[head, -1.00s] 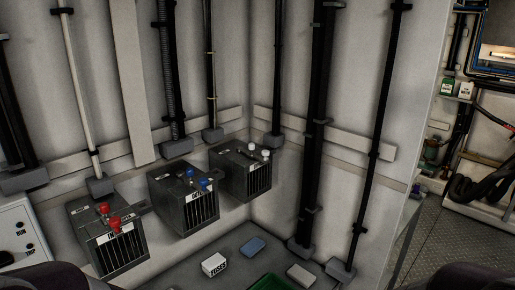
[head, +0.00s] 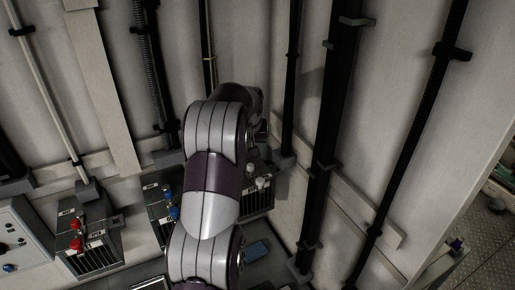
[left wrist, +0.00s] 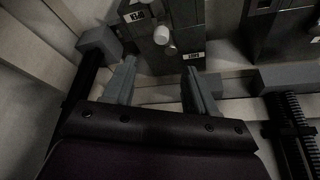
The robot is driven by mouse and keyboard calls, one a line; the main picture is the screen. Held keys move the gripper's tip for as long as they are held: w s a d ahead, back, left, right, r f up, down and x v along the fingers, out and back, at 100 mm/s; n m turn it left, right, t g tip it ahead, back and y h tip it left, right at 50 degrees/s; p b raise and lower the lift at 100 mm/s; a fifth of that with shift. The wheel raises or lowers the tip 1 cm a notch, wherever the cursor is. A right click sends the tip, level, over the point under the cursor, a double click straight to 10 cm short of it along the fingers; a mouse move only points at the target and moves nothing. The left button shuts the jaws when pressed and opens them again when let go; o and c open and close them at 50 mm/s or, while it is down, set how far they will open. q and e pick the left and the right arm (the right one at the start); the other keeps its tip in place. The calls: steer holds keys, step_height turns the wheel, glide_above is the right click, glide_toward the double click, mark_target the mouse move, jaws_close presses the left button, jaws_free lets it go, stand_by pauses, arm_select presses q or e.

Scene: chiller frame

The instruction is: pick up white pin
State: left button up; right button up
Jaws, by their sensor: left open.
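White pins stand on top of the dark grey box at the right end of the row. In the head view one white pin (head: 260,183) shows just right of my arm, with another white pin (head: 250,168) behind it. In the left wrist view a white pin (left wrist: 162,37) sticks out from the box beyond the fingers. My left gripper (left wrist: 160,66) is open and empty, its two fingers apart, with the pin ahead of the gap and not between them. In the head view my arm hides most of the gripper. My right gripper is not in view.
A box with blue pins (head: 174,213) stands left of my arm, and a box with red pins (head: 76,245) further left. Black vertical pipes (head: 325,150) run along the wall close to the right. A blue block (head: 257,250) lies below the right box.

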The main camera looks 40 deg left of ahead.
mark_target(250, 165)
arm_select(q)
steer(key=p+x, duration=0.3)
steer(key=x, duration=0.3)
steer(key=shift+s+d+f+p, duration=0.1)
steer(key=shift+s+f+p, duration=0.1)
steer(key=shift+p, duration=0.2)
steer(key=p+x, duration=0.3)
steer(key=x, duration=0.1)
steer(key=shift+f, duration=0.25)
steer(key=shift+s+f, duration=0.1)
steer(key=shift+f, duration=0.1)
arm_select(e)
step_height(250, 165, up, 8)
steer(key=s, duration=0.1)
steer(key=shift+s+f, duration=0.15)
arm_select(q)
steer(key=c, duration=1.1)
jaws_close()
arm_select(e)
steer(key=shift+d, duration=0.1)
